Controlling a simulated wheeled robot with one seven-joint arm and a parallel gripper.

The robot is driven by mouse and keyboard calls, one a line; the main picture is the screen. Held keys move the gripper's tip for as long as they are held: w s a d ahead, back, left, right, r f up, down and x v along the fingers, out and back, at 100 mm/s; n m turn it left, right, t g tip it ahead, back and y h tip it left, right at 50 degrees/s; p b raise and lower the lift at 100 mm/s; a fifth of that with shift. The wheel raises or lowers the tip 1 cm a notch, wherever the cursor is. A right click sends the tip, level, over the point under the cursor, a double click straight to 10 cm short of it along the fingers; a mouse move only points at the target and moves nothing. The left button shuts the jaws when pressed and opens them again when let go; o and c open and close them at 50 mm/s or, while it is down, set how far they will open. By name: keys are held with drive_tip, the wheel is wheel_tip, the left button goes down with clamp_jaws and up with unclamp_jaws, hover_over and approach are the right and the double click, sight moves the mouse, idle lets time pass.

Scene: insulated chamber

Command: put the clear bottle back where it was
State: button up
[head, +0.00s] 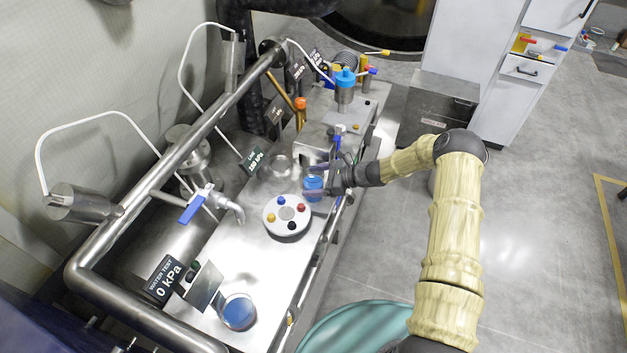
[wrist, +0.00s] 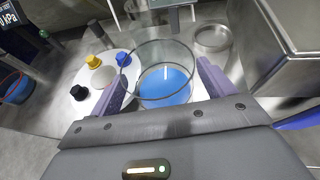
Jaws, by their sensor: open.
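A clear open-topped bottle with blue in its bottom (wrist: 165,85) stands between the fingers of my gripper (wrist: 163,88) in the wrist view. In the head view the same bottle shows as a small blue shape (head: 313,188) on the steel bench. My gripper (head: 314,181) is open, with one purple finger on each side of the bottle. I cannot tell whether either finger touches it. The bottle looks upright, and its base is partly hidden by my gripper.
A white round holder with coloured caps (head: 287,216) is just left of the bottle. A round metal-rimmed recess (wrist: 212,38) lies behind it to the right. A blue disc (head: 238,312) is at the bench's near end. A pipe rail (head: 170,160) runs along the left.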

drive_tip(key=shift+w+d+r, duration=0.1)
drive_tip(key=shift+d, duration=0.15)
drive_tip(key=b+v, duration=0.2)
drive_tip(key=v, duration=0.9)
drive_tip(key=shift+d+r+b, duration=0.2)
drive_tip(key=shift+b, duration=0.2)
drive_tip(key=s+d+r+n+h, duration=0.3)
drive_tip(key=s+r+n+h, duration=0.3)
drive_tip(key=s, duration=0.7)
drive_tip(key=s+d+r+n+h, duration=0.3)
drive_tip(key=s+r+n+h, duration=0.4)
drive_tip(key=s+r+n, duration=0.3)
drive_tip(key=s+n, duration=0.2)
drive_tip(key=n, duration=0.1)
drive_tip(key=shift+s+d+n, duration=0.25)
drive_tip(key=shift+s+n, duration=0.15)
drive_tip(key=shift+r, duration=0.15)
